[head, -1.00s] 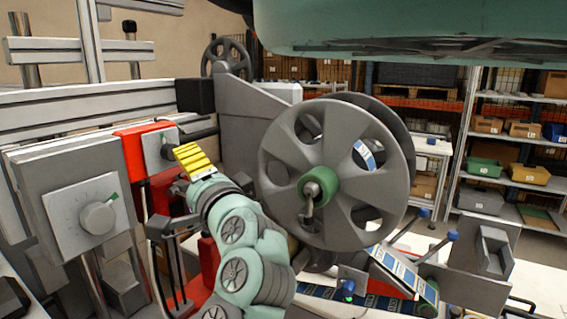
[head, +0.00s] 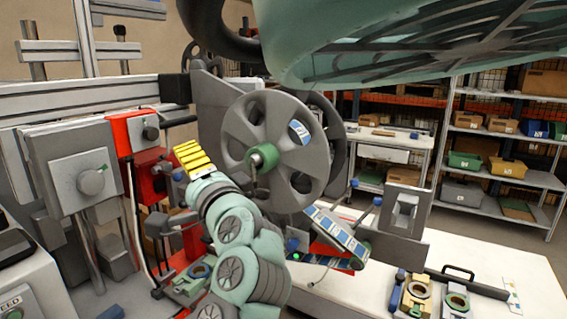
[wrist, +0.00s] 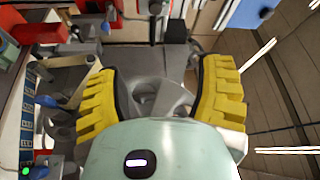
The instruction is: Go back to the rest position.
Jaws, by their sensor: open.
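My gripper (wrist: 160,95) shows in the wrist view as two yellow ridged fingers spread wide apart, with nothing held between them. The grey reel lies beyond that gap. In the head view the gripper (head: 193,158) is seen as a yellow ridged pad at the end of my green arm, left of the large grey spoked reel (head: 236,128). The reel has a green hub (head: 262,157) and is mounted upright on the machine. The gripper appears apart from the reel. The far finger is hidden in the head view.
A dial box (head: 91,182) is further left. A label strip (head: 335,231) runs below right of the reel. Fixtures (head: 417,296) lie on the white table (head: 480,262). Shelves (head: 500,170) stand behind.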

